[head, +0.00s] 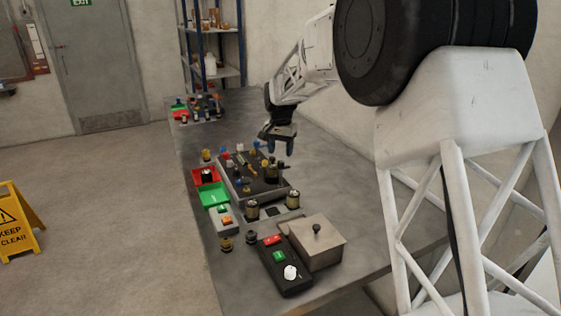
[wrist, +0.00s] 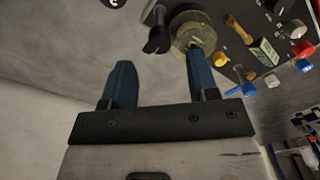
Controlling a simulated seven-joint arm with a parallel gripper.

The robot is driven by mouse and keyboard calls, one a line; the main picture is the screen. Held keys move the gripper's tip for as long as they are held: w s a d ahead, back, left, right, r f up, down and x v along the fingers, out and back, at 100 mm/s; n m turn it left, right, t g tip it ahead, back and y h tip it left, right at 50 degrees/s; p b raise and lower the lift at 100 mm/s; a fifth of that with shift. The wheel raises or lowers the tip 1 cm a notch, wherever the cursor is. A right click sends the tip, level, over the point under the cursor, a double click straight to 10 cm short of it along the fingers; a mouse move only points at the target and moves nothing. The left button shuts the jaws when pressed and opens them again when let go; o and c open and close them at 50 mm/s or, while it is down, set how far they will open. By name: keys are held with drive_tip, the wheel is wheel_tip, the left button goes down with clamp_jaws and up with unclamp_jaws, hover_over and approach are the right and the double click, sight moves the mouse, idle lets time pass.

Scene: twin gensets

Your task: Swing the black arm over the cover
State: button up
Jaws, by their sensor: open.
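My gripper (head: 279,148) hangs open above the far right part of the dark panel (head: 279,193). In the wrist view its two blue fingers (wrist: 158,68) are apart with nothing between them. A round brass-coloured part (wrist: 193,32) lies past the right fingertip, which overlaps its edge. A black lever-like piece (wrist: 158,38) sits at its left side, ahead of the gap between the fingers. This may be the black arm, and the brass part may be the cover; I cannot be sure. The finger does not clearly touch either.
The panel carries several coloured knobs, including a yellow-handled lever (wrist: 239,31) and a blue knob (wrist: 301,67). A metal box with a black knob (head: 318,247), a black control box (head: 284,270) and red (head: 207,176) and green (head: 213,196) trays stand nearby. The bench (head: 335,165) is bare on the right.

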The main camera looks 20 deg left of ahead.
sight(281, 162)
drive_tip(key=shift+f, duration=2.3)
drive_tip(key=c, duration=0.9)
